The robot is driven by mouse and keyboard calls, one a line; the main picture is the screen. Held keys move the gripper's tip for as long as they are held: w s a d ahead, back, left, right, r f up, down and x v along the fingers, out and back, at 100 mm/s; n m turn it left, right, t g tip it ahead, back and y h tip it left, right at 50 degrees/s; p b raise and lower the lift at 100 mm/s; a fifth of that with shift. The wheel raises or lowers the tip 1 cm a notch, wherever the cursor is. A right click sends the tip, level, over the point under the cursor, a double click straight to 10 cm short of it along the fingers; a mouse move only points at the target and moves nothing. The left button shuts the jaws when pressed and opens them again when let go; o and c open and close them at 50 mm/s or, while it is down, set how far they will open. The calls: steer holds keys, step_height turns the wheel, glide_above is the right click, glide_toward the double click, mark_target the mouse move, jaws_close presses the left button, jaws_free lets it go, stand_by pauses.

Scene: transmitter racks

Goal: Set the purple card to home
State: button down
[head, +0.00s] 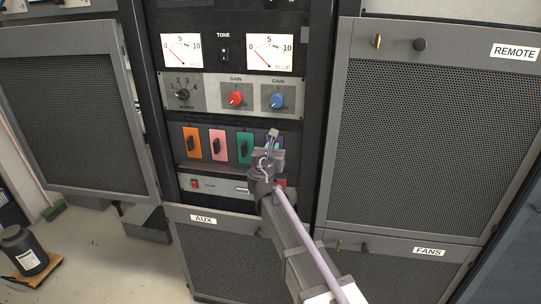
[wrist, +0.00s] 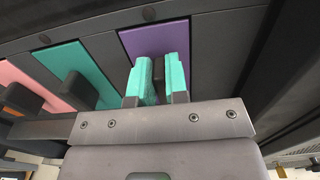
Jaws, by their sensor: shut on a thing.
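The purple card (wrist: 157,38) is the rightmost card in the card row. In the head view only a sliver of it (head: 279,143) shows beside my arm. My gripper (wrist: 157,80) is in front of it, with teal-padded fingers on both sides of the card's dark handle (wrist: 158,72). The fingers are shut on that handle. In the head view my gripper (head: 272,138) hides most of the card. How far the card sits in its slot cannot be told.
A teal card (head: 245,147), a pink card (head: 217,145) and an orange card (head: 191,143) stand to the left, each with a dark handle. A panel with a red knob (head: 236,98) and a blue knob (head: 276,100) is above. A switch panel (head: 215,184) lies below.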

steer(key=shift+w, duration=0.15)
steer(key=c, duration=1.1)
jaws_free()
steer(key=s, duration=0.3)
steer(key=s+a, duration=0.1)
steer(key=s, duration=0.3)
steer(key=s+a, duration=0.1)
steer(key=s, duration=0.2)
steer(key=shift+s, duration=0.25)
